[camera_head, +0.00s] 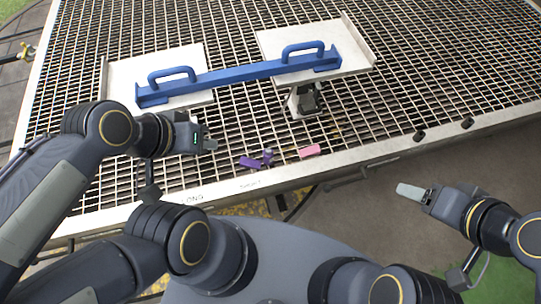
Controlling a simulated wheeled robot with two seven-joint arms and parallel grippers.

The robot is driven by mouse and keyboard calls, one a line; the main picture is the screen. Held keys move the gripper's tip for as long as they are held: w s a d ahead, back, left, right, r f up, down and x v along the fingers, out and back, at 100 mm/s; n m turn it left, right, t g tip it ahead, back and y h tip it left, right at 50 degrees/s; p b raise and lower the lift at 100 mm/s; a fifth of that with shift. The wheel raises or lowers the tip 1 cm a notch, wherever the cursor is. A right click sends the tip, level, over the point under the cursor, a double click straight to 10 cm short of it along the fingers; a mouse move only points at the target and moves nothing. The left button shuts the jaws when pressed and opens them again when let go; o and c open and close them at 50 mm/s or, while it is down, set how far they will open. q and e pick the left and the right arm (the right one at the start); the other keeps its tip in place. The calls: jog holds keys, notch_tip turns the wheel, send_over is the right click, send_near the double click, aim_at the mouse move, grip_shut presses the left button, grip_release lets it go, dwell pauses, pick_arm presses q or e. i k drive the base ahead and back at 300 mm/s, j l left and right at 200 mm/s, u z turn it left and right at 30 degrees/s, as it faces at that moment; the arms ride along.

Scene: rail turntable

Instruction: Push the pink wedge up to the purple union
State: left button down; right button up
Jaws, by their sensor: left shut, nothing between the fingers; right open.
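The pink wedge (309,150) lies on the metal grating near its front edge, right of the purple pieces and apart from them. A flat purple piece (250,162) and a smaller, darker purple piece (267,157) lie close together to its left. I cannot tell which is the purple union, or whether both are parts of it. My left gripper (209,144) is shut and empty, over the grating to the left of the purple pieces. My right gripper (412,192) is open and empty, off the grating's front edge at the right.
A blue bar with two handles (240,74) spans two pale plates (130,77) behind the pieces. A grey bracket (304,101) stands behind the pink wedge. The grating's pale front rim (340,162) runs just in front of the pieces. Grating between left gripper and purple pieces looks clear.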

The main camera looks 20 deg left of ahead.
aim_at(314, 150)
jog(key=i+j+u, duration=0.15)
jog(key=u, duration=0.3)
jog(key=i+j+u, duration=0.2)
jog(key=u, duration=0.25)
